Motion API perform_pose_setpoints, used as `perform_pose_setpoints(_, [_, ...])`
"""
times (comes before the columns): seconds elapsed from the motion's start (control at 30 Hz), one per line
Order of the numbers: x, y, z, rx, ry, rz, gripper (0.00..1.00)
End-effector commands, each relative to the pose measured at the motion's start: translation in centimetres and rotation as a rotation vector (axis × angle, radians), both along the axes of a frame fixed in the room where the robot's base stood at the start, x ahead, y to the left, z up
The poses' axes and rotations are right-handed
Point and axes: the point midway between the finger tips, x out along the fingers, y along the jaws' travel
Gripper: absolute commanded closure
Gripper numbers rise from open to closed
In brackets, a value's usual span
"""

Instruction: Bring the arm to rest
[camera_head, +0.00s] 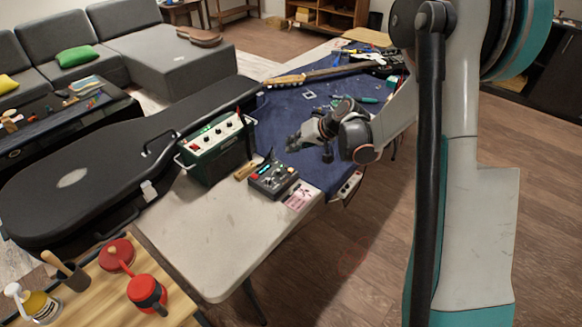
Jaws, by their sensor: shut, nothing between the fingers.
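My arm (398,110) reaches from the right over the table, in the body camera view. My gripper (296,142) is at its end, above the dark blue cloth (292,108) and behind the small pedal box. The gripper is shut and nothing shows between its fingers; the fingertips are small and dark here. The white table (205,228) stands below, with its bare near end towards me.
A green amplifier (212,150) and a pedal box (272,180) stand near the gripper. A guitar neck (330,73) lies behind it. A black guitar case (90,180) is at left. Open floor (350,262) lies front right.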

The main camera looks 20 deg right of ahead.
Motion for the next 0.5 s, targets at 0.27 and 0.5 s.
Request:
perform_pose_setpoints(0.27, [0.00, -0.01, -0.09, 0.000, 0.000, 0.000, 1.00])
perform_pose_setpoints(0.5, [-0.46, 0.18, 0.82, -0.010, 0.003, -0.001, 1.00])
